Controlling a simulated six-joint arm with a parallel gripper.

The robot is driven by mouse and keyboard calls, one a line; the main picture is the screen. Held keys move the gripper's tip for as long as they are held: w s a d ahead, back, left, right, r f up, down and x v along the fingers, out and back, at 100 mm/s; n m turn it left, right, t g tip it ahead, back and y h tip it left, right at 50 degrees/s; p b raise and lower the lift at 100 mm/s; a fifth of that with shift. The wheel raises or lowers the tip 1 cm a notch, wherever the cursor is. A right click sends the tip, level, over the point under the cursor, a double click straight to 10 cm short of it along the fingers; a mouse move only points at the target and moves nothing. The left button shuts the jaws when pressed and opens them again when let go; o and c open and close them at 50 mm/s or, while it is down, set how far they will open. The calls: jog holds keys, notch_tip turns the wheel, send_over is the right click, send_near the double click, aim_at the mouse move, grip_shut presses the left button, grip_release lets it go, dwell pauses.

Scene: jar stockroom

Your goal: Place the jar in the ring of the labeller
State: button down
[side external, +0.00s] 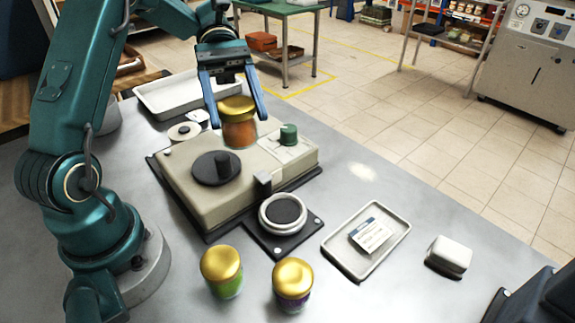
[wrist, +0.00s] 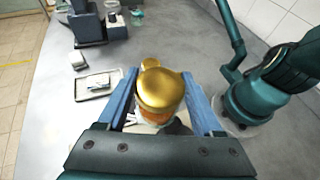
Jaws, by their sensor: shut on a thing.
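My gripper (side external: 240,110) has blue fingers and is shut on a jar with a gold lid and orange-brown contents (side external: 239,130). The jar is upright, above or at the far part of the labeller's beige body (side external: 215,203); I cannot tell if it touches. In the wrist view the jar's gold lid (wrist: 161,91) sits between the fingers (wrist: 161,100). The labeller's ring (side external: 283,213) is a pale ring around a dark pad on a black plate at the labeller's near side. It appears empty. In the wrist view the ring is hidden.
Two gold-lidded jars, green (side external: 222,270) and purple (side external: 293,284), stand in front of the ring. A tray (side external: 337,238) with a label card (side external: 371,235) and a white block (side external: 449,256) lie right. The labeller carries a black reel (side external: 216,168) and green knob (side external: 289,134).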

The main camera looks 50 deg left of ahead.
jog(key=shift+n+t+h, duration=0.3)
jog(key=shift+n+t, duration=0.4)
jog(key=shift+t, duration=0.1)
jog(key=shift+w+d+f, duration=0.3)
jog(key=shift+d+f, duration=1)
jog(key=shift+f, duration=0.55)
jog(key=shift+w+d+f, duration=0.35)
jog(key=shift+d+f, duration=1)
jog(key=shift+f, duration=0.5)
jog(key=shift+w+d+f, duration=0.3)
jog(key=shift+d+f, duration=1)
jog(key=shift+f, duration=0.55)
jog(key=shift+f, duration=0.2)
jog(key=shift+c, duration=0.2)
grip_release()
jog(key=shift+r, duration=0.1)
